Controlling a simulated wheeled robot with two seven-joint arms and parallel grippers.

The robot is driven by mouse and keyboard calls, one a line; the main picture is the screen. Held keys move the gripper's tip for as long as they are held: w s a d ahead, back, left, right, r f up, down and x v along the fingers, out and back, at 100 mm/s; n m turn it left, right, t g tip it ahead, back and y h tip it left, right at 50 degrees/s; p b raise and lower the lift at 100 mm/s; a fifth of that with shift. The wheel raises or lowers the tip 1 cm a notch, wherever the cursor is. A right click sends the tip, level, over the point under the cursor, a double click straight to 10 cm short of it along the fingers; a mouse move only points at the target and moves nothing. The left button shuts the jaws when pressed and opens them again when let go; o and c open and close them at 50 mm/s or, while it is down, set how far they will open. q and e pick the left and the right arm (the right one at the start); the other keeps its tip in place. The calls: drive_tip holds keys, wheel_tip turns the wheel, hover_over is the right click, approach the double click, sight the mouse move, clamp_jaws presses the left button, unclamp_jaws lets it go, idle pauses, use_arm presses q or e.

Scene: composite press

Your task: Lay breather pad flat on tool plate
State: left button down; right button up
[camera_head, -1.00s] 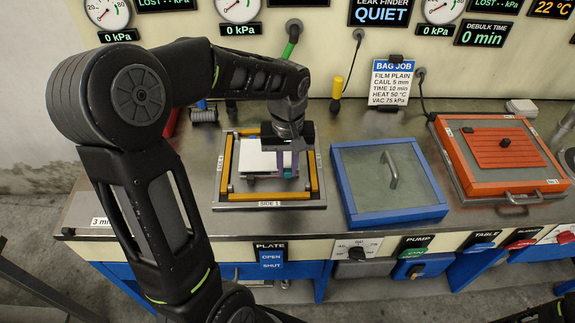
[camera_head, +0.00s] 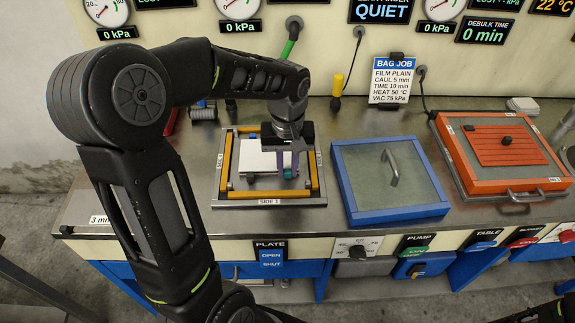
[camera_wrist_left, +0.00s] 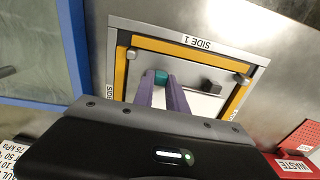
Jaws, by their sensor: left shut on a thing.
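The breather pad (camera_head: 268,158) shows as a white square sheet inside the yellow-edged frame of the tool plate (camera_head: 228,202). My left gripper (camera_head: 287,169) is over the pad's right front part. In the left wrist view my left gripper (camera_wrist_left: 161,84) has its purple fingers shut on a small teal grip (camera_wrist_left: 162,76) at the pad. The white pad (camera_wrist_left: 204,103) is partly hidden behind the fingers and wrist there. The pad looks about level and low within the frame; I cannot tell whether it touches the plate all over.
A blue-framed glass lid (camera_head: 365,205) with a handle stands close to the right of the plate. An orange-framed unit (camera_head: 490,185) is farther right. A job card (camera_head: 392,82) stands behind. Switches line the bench front, including the PLATE switch (camera_head: 271,257).

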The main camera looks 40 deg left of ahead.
use_arm(q)
drive_tip(key=shift+f, duration=0.2)
idle(0.6)
drive_tip(key=c, duration=1.3)
unclamp_jaws()
drive_tip(key=shift+o, duration=0.2)
wheel_tip(320, 180, up, 8)
drive_tip(key=shift+b, duration=0.4)
drive_tip(key=shift+d+f, duration=0.1)
